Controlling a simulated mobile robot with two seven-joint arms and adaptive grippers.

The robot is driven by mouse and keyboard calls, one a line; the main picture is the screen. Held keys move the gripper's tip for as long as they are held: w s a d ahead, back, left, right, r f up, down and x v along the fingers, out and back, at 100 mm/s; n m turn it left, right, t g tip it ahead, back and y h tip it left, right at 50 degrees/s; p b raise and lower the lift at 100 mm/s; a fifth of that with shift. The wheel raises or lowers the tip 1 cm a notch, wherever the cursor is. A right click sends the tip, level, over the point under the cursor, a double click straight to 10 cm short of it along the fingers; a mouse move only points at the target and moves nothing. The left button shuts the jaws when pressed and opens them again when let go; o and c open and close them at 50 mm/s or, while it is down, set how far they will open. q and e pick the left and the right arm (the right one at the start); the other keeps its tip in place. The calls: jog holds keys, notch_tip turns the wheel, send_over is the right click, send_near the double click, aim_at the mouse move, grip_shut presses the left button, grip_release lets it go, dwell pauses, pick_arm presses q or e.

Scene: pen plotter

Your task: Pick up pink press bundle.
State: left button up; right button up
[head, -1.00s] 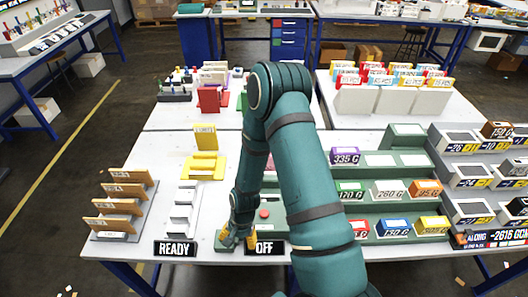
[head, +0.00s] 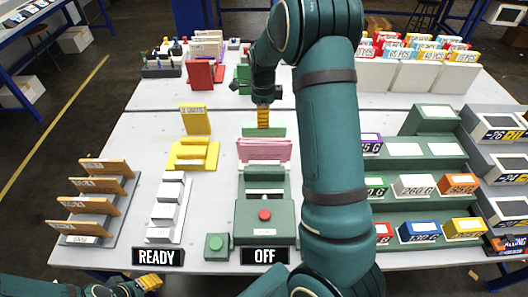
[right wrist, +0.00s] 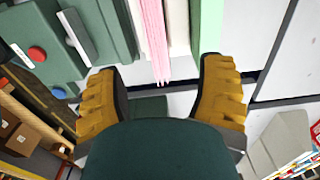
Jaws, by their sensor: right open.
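The pink press bundle (head: 264,150) stands at the back of the green plotter (head: 265,215), in the middle of the table. In the right wrist view it is a thin pink stack (right wrist: 153,40) seen edge-on beside a pale slab. My right gripper (head: 264,117) is above and behind the bundle in the head view. In the right wrist view its yellow fingers are apart (right wrist: 160,92), with the bundle's end ahead of the gap and nothing held. My left gripper (head: 130,287) is at the bottom left, partly cut off, its opening unclear.
A yellow holder (head: 193,154), a white stepped rack (head: 168,208) and a rack of brown boards (head: 98,200) stand left. Weight-labelled boxes on green steps (head: 420,165) stand right. READY (head: 158,257) and OFF (head: 265,256) signs line the front edge.

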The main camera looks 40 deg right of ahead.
aim_at(264, 142)
notch_tip(264, 142, down, 8)
jog(key=shift+f+b, duration=0.25)
jog(key=shift+b, duration=0.25)
jog(key=shift+s+a+f+b, duration=0.1)
jog(key=shift+s+f+b, duration=0.1)
jog(key=shift+f, duration=1.2)
jog(key=shift+s+f+b, duration=0.15)
jog(key=shift+f+b, duration=0.05)
jog(key=shift+f, duration=1.15)
jog(key=shift+r, duration=0.1)
grip_shut()
